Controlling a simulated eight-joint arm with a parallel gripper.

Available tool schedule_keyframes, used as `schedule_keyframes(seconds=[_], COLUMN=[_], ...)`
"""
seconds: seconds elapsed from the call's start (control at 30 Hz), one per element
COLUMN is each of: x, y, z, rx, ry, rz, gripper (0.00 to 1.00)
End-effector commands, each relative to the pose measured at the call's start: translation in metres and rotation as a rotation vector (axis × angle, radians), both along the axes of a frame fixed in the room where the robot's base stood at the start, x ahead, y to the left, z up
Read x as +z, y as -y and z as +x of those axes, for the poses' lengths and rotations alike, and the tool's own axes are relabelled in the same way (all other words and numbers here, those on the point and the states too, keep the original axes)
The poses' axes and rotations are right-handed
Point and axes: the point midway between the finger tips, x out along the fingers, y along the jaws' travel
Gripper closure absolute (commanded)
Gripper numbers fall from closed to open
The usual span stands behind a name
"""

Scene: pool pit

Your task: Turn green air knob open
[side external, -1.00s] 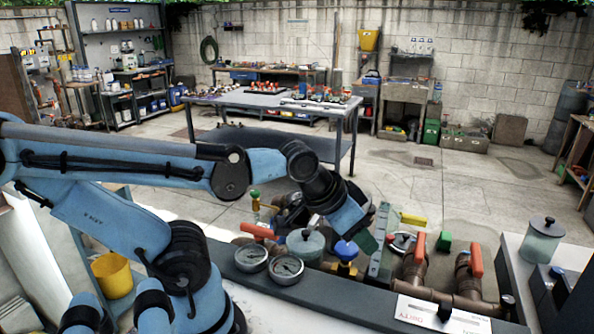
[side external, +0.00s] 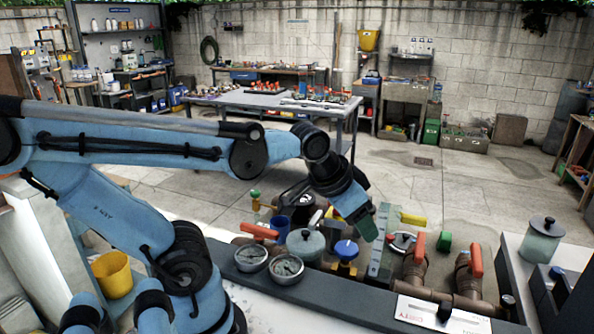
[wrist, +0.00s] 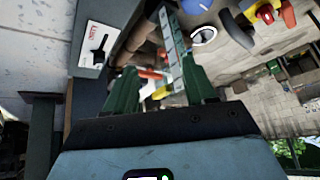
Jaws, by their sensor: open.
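A small green knob (side external: 255,194) stands upright on a brass-coloured stem at the back left of the pipe bench in the side view. My gripper (side external: 370,233) is to the right of this knob, above the bench and near the blue-capped valve; it is apart from the knob. In the wrist view my gripper (wrist: 160,66) shows two green fingers spread apart with nothing held between them. I cannot make out the green knob for certain in the wrist view.
Two round gauges (side external: 286,265), a lidded grey-green pot (side external: 306,244), a blue-capped valve (side external: 346,250) and an orange lever (side external: 259,230) crowd the bench. Pipes with red handles (side external: 475,261) stand to the right. Open floor lies beyond.

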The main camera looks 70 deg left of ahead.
Motion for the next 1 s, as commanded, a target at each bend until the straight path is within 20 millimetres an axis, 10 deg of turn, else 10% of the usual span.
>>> schedule_keyframes(seconds=[0.53,1.0], x=[0.042,0.015], y=[-0.183,-0.349], z=[0.043,-0.008], rx=[0.044,0.035], ry=[-0.469,-0.857], rz=[0.164,0.029], gripper=[0.45,0.45])
